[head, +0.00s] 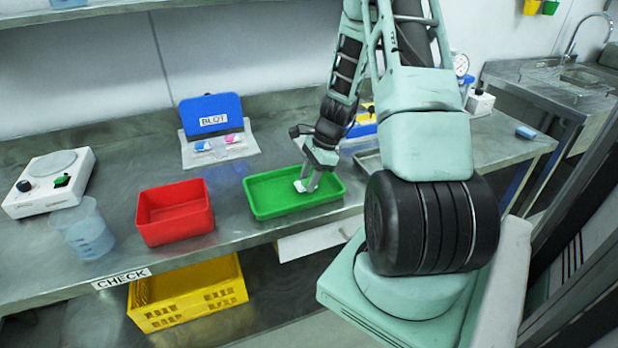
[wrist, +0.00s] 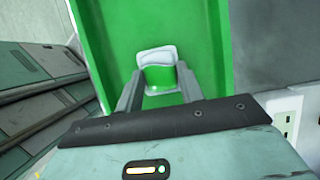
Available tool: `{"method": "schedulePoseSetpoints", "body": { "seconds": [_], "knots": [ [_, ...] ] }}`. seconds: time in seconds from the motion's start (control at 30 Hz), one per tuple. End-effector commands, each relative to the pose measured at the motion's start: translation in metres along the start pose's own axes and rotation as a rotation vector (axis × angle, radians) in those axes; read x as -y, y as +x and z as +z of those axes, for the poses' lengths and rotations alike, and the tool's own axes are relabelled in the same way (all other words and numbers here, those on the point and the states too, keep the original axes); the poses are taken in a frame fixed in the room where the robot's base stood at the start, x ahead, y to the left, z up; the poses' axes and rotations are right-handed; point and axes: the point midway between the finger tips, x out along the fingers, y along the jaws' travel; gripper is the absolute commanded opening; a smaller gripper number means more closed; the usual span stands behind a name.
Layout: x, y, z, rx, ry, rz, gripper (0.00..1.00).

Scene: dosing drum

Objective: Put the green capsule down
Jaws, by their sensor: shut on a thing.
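My gripper (head: 308,183) reaches down into the green tray (head: 262,207) on the metal bench. In the wrist view its two fingers are shut on the green capsule (wrist: 159,77), which has a green middle and a whitish, translucent surround. The capsule is over the floor of the green tray (wrist: 200,30). In the head view only a small pale part shows between the fingertips. I cannot tell whether the capsule touches the tray floor.
A red bin (head: 174,212) stands left of the green tray, with a beaker (head: 86,230) and a white stirrer (head: 48,182) further left. Behind is a blue BLOT box (head: 211,115) with small capsules in front. A yellow crate (head: 188,295) sits below the bench.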

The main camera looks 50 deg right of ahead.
Motion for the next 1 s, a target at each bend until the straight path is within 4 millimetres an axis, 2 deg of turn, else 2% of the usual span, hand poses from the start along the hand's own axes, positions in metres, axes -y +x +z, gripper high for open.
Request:
{"method": "schedulePoseSetpoints", "body": {
  "seconds": [0.17,0.2,0.23,0.27,0.53,0.67,0.77,1.0],
  "knots": [
    [0.000,0.004,-0.002,0.000,0.001,0.001,0.16],
    [0.000,0.003,-0.001,0.000,0.001,0.000,0.49],
    [0.000,0.003,-0.001,0.000,0.001,0.000,0.57],
    [0.000,0.003,-0.001,0.000,0.001,0.000,0.59],
    [0.000,0.002,-0.001,0.000,0.000,0.000,0.59],
    [0.000,-0.007,0.000,-0.001,-0.001,-0.001,0.59],
    [0.001,-0.023,0.000,-0.001,0.000,-0.003,0.59],
    [0.001,-0.074,0.000,-0.002,-0.002,-0.004,0.59]
  ]
}}
